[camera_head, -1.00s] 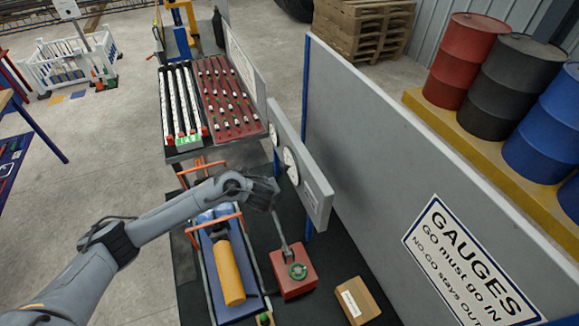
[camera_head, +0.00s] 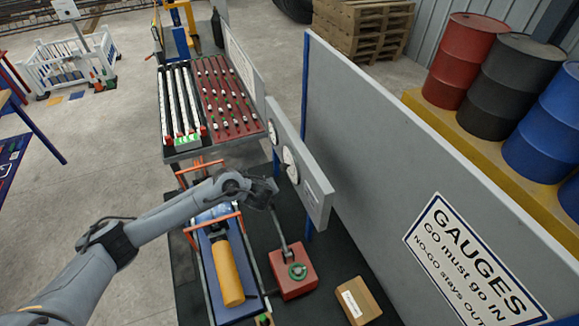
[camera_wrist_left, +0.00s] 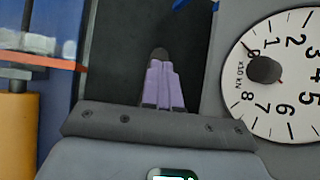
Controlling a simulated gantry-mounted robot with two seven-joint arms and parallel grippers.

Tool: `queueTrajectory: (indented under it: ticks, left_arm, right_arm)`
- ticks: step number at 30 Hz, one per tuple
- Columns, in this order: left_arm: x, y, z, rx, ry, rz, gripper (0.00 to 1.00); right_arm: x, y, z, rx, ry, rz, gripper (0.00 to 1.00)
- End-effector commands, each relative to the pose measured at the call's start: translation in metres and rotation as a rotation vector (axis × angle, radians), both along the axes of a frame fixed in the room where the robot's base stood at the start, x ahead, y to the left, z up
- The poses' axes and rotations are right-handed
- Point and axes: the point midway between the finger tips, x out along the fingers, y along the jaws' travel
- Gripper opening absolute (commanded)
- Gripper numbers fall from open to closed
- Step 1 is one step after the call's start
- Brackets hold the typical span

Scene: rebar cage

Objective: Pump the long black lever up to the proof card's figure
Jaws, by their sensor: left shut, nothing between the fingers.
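The long black lever (camera_head: 279,231) rises from the red pump block (camera_head: 293,274) and leans up toward my left gripper (camera_head: 262,196). The gripper hides its upper end. In the left wrist view the gripper's purple fingers (camera_wrist_left: 163,85) are shut together, with a dark rounded tip just beyond them; I cannot tell whether that is the lever. A round white dial (camera_wrist_left: 285,85) is beside the fingers there. Its needle points to the upper left, near the low end below 1. A pale card (camera_head: 313,188) is on the grey gauge panel (camera_head: 318,211); its text is too small to read. My right gripper is out of view.
A yellow cylinder (camera_head: 228,272) lies in a blue tray left of the pump. A cardboard box (camera_head: 358,300) sits to the right. A tall grey partition (camera_head: 385,150) bounds the right side. Racks of rods (camera_head: 180,100) stand behind.

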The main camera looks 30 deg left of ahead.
Motion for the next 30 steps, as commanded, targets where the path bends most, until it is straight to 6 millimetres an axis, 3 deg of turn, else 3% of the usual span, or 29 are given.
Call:
queueTrajectory:
  ticks: [30]
  left_arm:
    - [0.003,0.004,-0.015,0.0,0.0,0.0,0.0]
  right_arm:
    - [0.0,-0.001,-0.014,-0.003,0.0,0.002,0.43]
